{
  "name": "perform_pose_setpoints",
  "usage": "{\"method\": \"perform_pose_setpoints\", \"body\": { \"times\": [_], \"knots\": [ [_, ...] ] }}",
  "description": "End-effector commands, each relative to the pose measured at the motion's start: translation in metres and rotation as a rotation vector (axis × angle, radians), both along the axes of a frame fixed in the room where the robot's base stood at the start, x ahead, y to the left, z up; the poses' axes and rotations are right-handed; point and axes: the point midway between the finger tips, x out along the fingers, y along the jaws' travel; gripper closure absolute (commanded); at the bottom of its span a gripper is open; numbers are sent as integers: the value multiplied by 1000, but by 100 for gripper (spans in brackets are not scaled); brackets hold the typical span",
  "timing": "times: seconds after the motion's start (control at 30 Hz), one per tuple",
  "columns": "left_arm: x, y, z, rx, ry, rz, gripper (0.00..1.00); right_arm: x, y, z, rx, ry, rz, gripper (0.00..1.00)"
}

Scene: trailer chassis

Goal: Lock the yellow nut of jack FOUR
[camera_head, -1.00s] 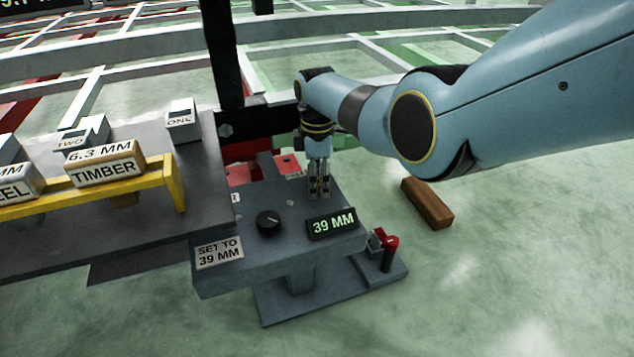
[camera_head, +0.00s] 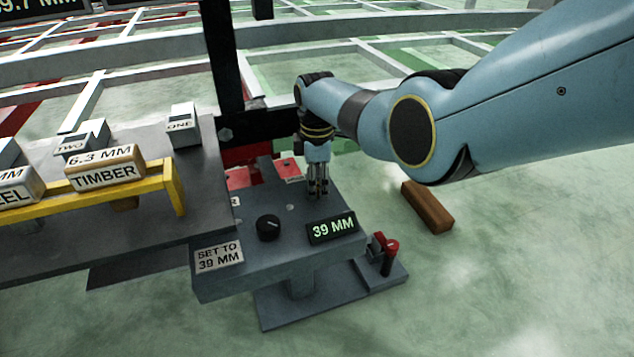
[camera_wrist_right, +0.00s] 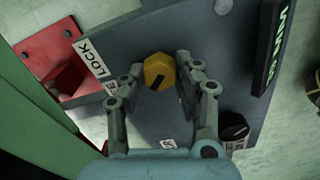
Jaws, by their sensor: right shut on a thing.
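The yellow nut (camera_wrist_right: 158,72) is a hexagonal head with a dark slot-like mark, set on the grey console top in the right wrist view. A white LOCK label (camera_wrist_right: 90,60) lies to its left. My right gripper (camera_wrist_right: 160,66) is shut on the nut, a fingertip on either side. In the head view my right gripper (camera_head: 318,192) points straight down onto the grey console (camera_head: 275,262), behind the 39 MM display (camera_head: 332,228), and the nut is hidden by the fingers. My left gripper is not in view.
A black knob (camera_head: 268,227) and a SET TO 39 MM sign (camera_head: 218,257) are on the console's near side. A red-topped lever (camera_head: 389,257) stands low at its right. A yellow rack (camera_head: 172,190) holds labelled blocks at left. A brown block (camera_head: 427,206) lies on the floor.

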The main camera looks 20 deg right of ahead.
Motion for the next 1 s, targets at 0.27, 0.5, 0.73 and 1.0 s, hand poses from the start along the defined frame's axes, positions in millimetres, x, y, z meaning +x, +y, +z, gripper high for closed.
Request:
{"method": "perform_pose_setpoints", "body": {
  "times": [0.27,0.5,0.73,1.0],
  "knots": [
    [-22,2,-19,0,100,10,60,1,0,1,0,-1,-133,100],
    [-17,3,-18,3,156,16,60,1,0,1,0,-1,-343,100],
    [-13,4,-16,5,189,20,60,1,0,1,0,-1,-562,100],
    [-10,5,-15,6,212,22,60,0,-1,0,0,0,-819,100]
  ]
}}
